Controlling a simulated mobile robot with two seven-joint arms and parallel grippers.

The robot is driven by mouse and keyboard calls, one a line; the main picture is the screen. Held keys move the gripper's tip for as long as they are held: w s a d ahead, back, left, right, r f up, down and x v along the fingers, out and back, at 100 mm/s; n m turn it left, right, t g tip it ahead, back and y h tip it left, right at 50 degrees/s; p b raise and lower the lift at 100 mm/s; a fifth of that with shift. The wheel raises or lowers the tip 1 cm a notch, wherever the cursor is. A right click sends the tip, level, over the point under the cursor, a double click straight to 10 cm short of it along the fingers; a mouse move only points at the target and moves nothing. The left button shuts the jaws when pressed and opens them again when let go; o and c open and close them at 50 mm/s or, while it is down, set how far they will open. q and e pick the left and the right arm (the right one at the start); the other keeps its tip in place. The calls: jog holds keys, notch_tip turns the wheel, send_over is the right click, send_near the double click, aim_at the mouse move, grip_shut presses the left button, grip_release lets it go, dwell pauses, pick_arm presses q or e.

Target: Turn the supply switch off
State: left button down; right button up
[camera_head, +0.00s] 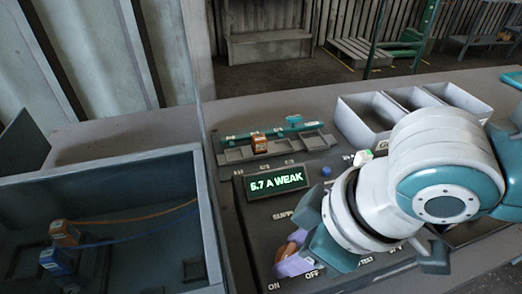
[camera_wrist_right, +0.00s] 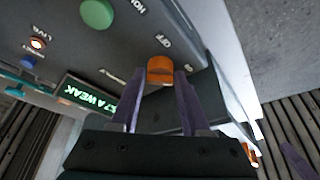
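The supply switch shows as an orange handle (camera_head: 298,237) on the dark control panel, below a partly covered "SUPPLY" label. "ON" and "OFF" labels show near the panel's front edge. My right gripper (camera_head: 292,258) reaches down to it from the right. In the right wrist view the orange handle (camera_wrist_right: 160,69) lies between the tips of the two purple fingers (camera_wrist_right: 160,76), which are apart with a narrow gap on each side. The foot of the switch is hidden, so I cannot tell its position. My left gripper is out of view.
A lit display (camera_head: 276,182) reads "6.7 A WEAK". A blue button (camera_head: 326,171) sits beside it, and a green button (camera_wrist_right: 97,13) shows in the wrist view. A tray (camera_head: 277,147) holds an orange block. Open bins (camera_head: 367,118) stand behind; a deep box (camera_head: 207,230) is left.

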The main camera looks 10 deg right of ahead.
grip_shut()
